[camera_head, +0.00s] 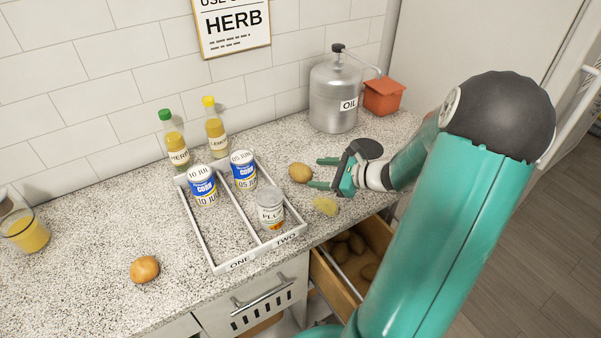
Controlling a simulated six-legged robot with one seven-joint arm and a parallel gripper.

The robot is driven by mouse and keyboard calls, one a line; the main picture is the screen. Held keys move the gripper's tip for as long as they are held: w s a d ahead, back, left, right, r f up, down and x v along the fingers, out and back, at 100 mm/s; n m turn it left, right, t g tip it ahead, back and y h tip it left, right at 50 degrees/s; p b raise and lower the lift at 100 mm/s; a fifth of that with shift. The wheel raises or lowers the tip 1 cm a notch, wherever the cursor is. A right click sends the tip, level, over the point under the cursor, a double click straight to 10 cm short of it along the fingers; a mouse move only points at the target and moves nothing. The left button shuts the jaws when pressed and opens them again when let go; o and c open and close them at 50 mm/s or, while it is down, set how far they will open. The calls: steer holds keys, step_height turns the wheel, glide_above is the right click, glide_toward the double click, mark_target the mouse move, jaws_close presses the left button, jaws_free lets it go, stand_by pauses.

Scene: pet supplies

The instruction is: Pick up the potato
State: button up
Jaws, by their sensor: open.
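A brown potato (300,173) lies on the speckled counter (100,225), to the right of the white two-part tray. My gripper (317,173) comes in from the right with its two green fingers apart. The potato is just left of the fingertips, roughly in line with the gap between them. Whether a finger touches it, and how high the fingers are above the counter, I cannot tell. More potatoes (357,243) lie in the open drawer below the counter edge, partly hidden by my arm.
A pale yellow lump (325,205) lies near my gripper. A metal oil can (334,97) and an orange box (382,97) stand behind. An onion (144,269) lies left.

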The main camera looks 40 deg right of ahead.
mark_target(306, 170)
steer(key=x, duration=0.5)
steer(key=shift+w+a, duration=0.1)
steer(key=shift+w, duration=0.05)
steer(key=c, duration=0.7)
steer(key=shift+r, duration=0.5)
step_height(306, 170, up, 2)
steer(key=s+a+r, duration=0.7)
steer(key=s+r, duration=0.3)
steer(key=s, duration=0.1)
steer(key=shift+s+a, duration=0.35)
steer(key=shift+a, duration=0.05)
